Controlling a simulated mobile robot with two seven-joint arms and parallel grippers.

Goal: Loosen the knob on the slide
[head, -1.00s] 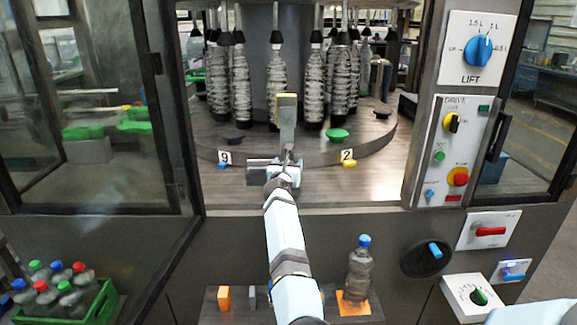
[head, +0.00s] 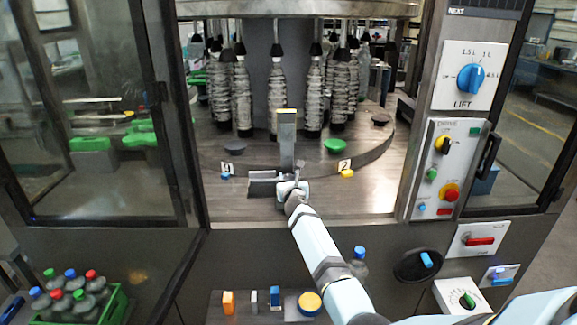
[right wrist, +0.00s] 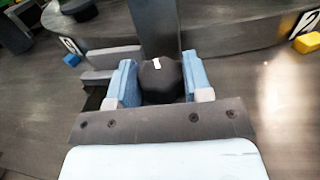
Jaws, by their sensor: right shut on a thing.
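The slide is a grey upright post (head: 286,140) with a yellow top, standing on the machine's deck in front of the round table. Its knob (right wrist: 160,82) is black with a white mark on top and shows in the right wrist view in front of the post. My right gripper (right wrist: 160,84) has its two blue fingers on either side of the knob and is shut on it. In the head view this gripper (head: 291,187) is at the foot of the post and hides the knob. My left gripper is not in view.
The round table (head: 300,150) carries a green disc (head: 335,146) and dark discs, with wrapped bottles hanging above. A blue block (right wrist: 72,60) and a yellow block (right wrist: 307,42) lie beside number plates. A door frame (head: 165,110) and control panel (head: 445,170) flank the opening.

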